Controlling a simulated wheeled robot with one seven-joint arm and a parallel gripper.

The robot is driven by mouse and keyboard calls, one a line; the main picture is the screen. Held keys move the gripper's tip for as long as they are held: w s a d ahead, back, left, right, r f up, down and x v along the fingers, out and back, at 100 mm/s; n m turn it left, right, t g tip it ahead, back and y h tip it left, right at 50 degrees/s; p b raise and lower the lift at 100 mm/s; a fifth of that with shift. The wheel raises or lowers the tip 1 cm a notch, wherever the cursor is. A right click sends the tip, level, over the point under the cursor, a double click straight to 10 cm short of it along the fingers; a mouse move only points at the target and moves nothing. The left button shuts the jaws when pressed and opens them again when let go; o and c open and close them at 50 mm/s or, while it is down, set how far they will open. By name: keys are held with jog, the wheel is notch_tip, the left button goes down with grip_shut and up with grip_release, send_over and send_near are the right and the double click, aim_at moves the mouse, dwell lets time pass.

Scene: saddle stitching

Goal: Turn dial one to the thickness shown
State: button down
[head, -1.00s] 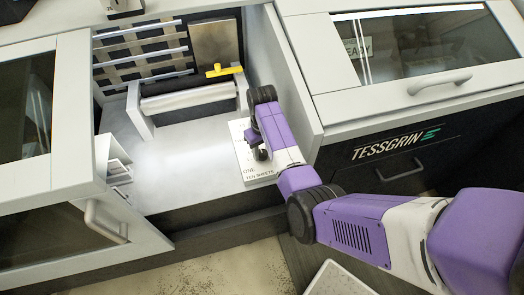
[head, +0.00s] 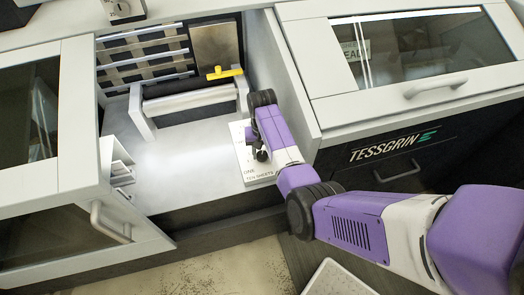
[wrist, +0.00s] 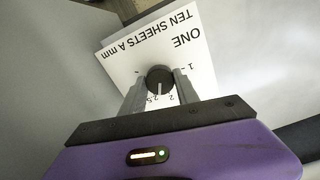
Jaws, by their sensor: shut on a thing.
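Dial one is a round black knob (wrist: 158,78) with a white pointer line, on a white plate (wrist: 125,62) reading "ONE" and "TEN SHEETS A mm". In the wrist view the plate is upside down. The pointer aims down in that view, near the printed 2 and 2.5; the exact setting is hard to read. My gripper (wrist: 160,86) is shut on the knob, one grey finger on each side. In the head view my gripper (head: 258,152) is over the plate (head: 262,178) at the bay's right side, and hides most of the knob.
The open bay has a yellow handle (head: 225,72) and a white roller (head: 190,101) at the back. A tall side wall (head: 290,75) stands just right of my arm.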

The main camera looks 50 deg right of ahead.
aim_at(262, 154)
jog(key=shift+m+p, duration=0.3)
jog(key=shift+m, duration=0.8)
jog(key=c, duration=0.9)
grip_release()
notch_tip(262, 154, up, 8)
jog(key=shift+f, duration=0.1)
